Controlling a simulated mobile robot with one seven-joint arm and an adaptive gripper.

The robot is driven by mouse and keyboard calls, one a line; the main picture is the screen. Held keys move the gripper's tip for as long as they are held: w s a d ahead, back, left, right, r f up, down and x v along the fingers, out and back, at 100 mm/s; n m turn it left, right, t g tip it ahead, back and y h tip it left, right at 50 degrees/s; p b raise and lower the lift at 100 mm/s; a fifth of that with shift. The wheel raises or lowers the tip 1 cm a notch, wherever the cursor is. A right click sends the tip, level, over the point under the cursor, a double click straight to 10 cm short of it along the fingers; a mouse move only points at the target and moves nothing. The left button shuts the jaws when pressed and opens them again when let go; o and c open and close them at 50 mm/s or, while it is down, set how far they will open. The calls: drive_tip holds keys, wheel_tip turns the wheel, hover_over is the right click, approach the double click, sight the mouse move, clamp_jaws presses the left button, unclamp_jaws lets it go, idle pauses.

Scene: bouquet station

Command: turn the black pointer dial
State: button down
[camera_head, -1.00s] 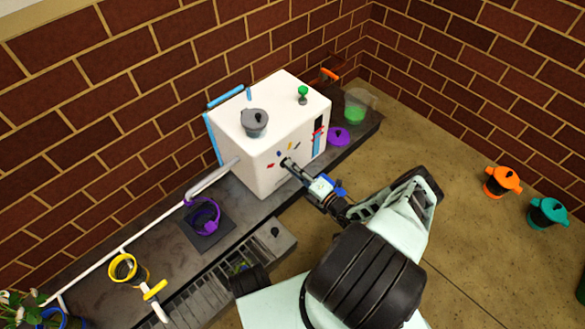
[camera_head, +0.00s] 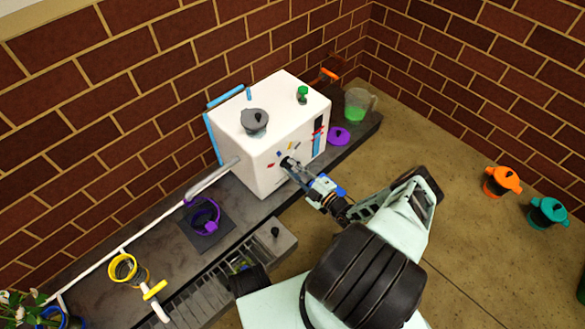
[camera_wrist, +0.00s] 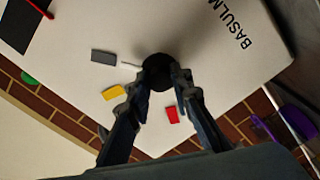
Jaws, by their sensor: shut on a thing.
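The black pointer dial (camera_wrist: 157,70) is a round dark knob on the white front of the machine (camera_head: 262,180). A thin white pointer (camera_wrist: 131,66) sticks out of it to the left in the wrist view, towards a grey mark (camera_wrist: 103,57). A yellow mark (camera_wrist: 111,92) and a red mark (camera_wrist: 173,114) also sit around the dial. My gripper (camera_wrist: 159,80) has its two fingertips on either side of the dial and is shut on it. In the head view my gripper (camera_head: 291,167) reaches the machine's front and mostly hides the dial (camera_head: 285,161).
A grey lidded pot (camera_head: 254,124) and a green knob (camera_head: 302,93) are on top of the machine. A purple lid (camera_head: 339,136) and a clear jug with green liquid (camera_head: 357,106) stand to its right. A purple ring-shaped item (camera_head: 205,216) is on the counter to the left.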

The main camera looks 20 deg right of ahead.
drive_tip(key=shift+s, duration=0.1)
idle(0.3)
drive_tip(key=c, duration=1.7)
unclamp_jaws()
drive_tip(key=shift+c, duration=0.2)
drive_tip(key=v, duration=1.2)
